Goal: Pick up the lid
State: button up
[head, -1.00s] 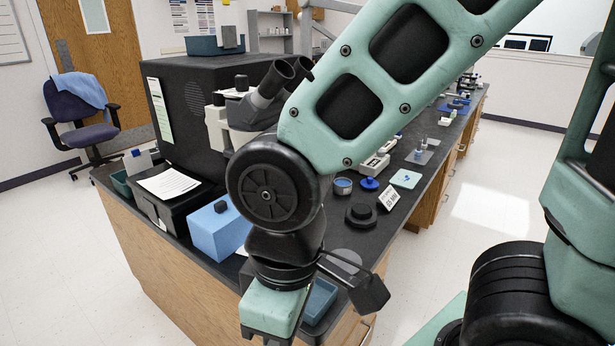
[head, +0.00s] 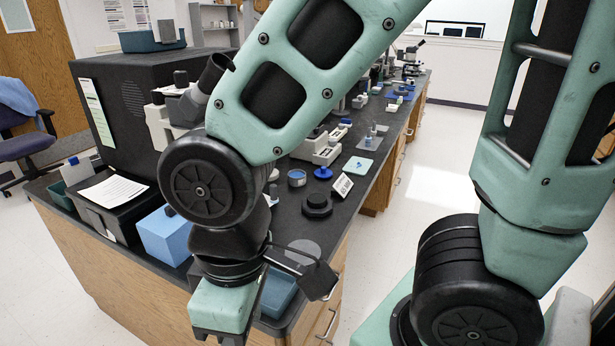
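Two lid-like round things lie on the dark bench top in the head view, and I cannot tell for sure which is the lid. One is a small blue disc with a raised middle (head: 323,172), beside a small round grey-and-blue container (head: 297,178). The other is a larger black round piece with a knob (head: 317,205), nearer to me. My gripper (head: 222,338) is at the bottom edge, left of and nearer than both, apart from them. Its fingers are cut off by the frame, so its opening is hidden.
A white label card (head: 342,186) stands beside the black piece. A blue tray (head: 279,293) lies at the bench's near edge, by my wrist. A blue box (head: 168,236), a black case with paper and a microscope (head: 172,112) stand left. Open floor lies right of the bench.

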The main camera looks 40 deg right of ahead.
aim_at(323, 172)
jog(key=i+l+u, duration=0.1)
jog(key=l, duration=1.1)
jog(key=l+u, duration=0.15)
jog(key=l, duration=1.05)
jog(key=i+l, duration=0.45)
jog(key=l, duration=0.1)
